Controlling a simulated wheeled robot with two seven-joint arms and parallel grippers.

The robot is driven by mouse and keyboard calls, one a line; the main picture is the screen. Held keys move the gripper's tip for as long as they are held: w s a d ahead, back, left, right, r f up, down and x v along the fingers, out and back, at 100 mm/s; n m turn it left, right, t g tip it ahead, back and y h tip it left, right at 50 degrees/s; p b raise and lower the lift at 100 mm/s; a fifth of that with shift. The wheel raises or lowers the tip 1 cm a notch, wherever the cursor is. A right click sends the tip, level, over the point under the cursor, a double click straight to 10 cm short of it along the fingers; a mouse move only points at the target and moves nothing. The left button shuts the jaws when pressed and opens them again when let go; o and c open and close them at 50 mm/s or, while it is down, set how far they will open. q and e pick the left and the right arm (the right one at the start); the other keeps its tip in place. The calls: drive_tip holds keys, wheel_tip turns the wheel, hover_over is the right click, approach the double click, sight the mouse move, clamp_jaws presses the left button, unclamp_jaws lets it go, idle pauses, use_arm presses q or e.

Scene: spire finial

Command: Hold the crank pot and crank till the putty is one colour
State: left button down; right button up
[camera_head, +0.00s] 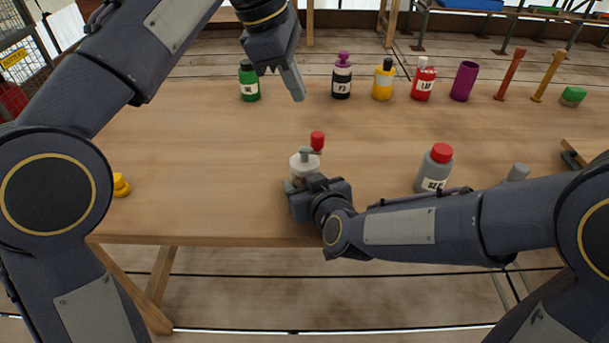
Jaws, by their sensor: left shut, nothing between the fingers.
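The crank pot (303,166) stands on the wooden table near its front edge, pale and small, with a grey crank on top and a red knob (317,140) at the crank's raised end. My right gripper (298,184) is at the pot's lower body and looks shut on it; the hand hides the lower front of the pot. My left gripper (298,96) is shut and empty, pointing down above the table, behind and above the pot and apart from the red knob. The putty inside the pot cannot be seen.
A grey bottle with a red cap (433,170) stands right of the pot. A small yellow object (121,186) sits far left.

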use_arm(q)
drive_tip(key=w+d+f+m+t+y, duration=0.1)
drive_tip(key=f+m, duration=0.6)
drive_tip(key=m, duration=1.5)
drive_tip(key=shift+w+d+f+t, duration=0.15)
drive_tip(key=shift+w+d+t, duration=0.45)
drive_tip(key=shift+w+t, duration=0.5)
idle(0.4)
drive_tip(key=shift+f, duration=1.5)
drive_tip(key=shift+s+d, duration=0.15)
